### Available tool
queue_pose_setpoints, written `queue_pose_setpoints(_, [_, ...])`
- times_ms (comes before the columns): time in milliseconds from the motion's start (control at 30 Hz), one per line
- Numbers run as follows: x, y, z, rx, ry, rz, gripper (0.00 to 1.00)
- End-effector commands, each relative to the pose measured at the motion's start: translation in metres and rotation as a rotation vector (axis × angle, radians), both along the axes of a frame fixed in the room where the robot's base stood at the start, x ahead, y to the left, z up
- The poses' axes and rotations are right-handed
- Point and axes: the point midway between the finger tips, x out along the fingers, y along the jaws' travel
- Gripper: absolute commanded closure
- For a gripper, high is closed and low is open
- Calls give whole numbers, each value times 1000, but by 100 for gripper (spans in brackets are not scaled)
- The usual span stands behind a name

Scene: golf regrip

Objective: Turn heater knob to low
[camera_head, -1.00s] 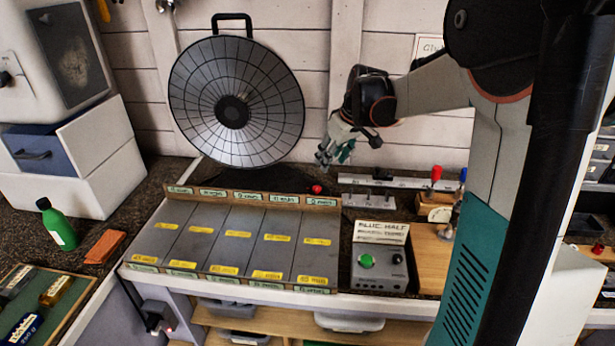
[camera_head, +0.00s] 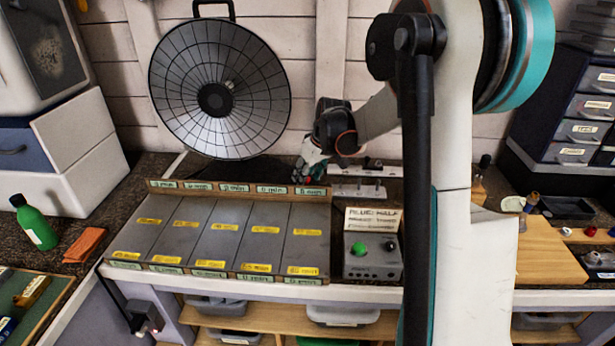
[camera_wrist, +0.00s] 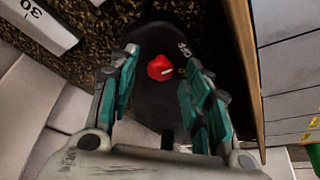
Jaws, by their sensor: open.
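The heater (camera_head: 255,75) is a round wire-fronted dish on a black base (camera_head: 240,174) against the back wall. Its red knob (camera_wrist: 160,67) sits on the black base in the wrist view, with a white mark on its right side. White lettering that looks like "OFF" is printed beyond it to the right. My gripper (camera_head: 304,172) is at the right of the heater base in the head view, pointing down. In the wrist view its teal fingers are open, one on each side of the knob, apart from it. The knob is hidden in the head view.
A sloped rack of grey panels (camera_head: 225,232) with yellow labels stands in front of the heater. A control box (camera_head: 372,262) with a green button is to its right. In the wrist view, a wooden edge (camera_wrist: 243,60) runs close to the right finger.

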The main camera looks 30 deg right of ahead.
Motion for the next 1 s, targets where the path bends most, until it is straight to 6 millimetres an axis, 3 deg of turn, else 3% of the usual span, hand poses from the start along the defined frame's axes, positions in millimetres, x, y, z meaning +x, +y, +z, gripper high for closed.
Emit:
queue_pose_setpoints(233, [0,0,0,0,0,0,56])
queue_pose_setpoints(433, [0,0,0,0,0,0,100])
queue_pose_setpoints(767, [0,1,0,-1,0,-20,100])
queue_pose_setpoints(1000, [0,2,1,-1,-1,-130,100])
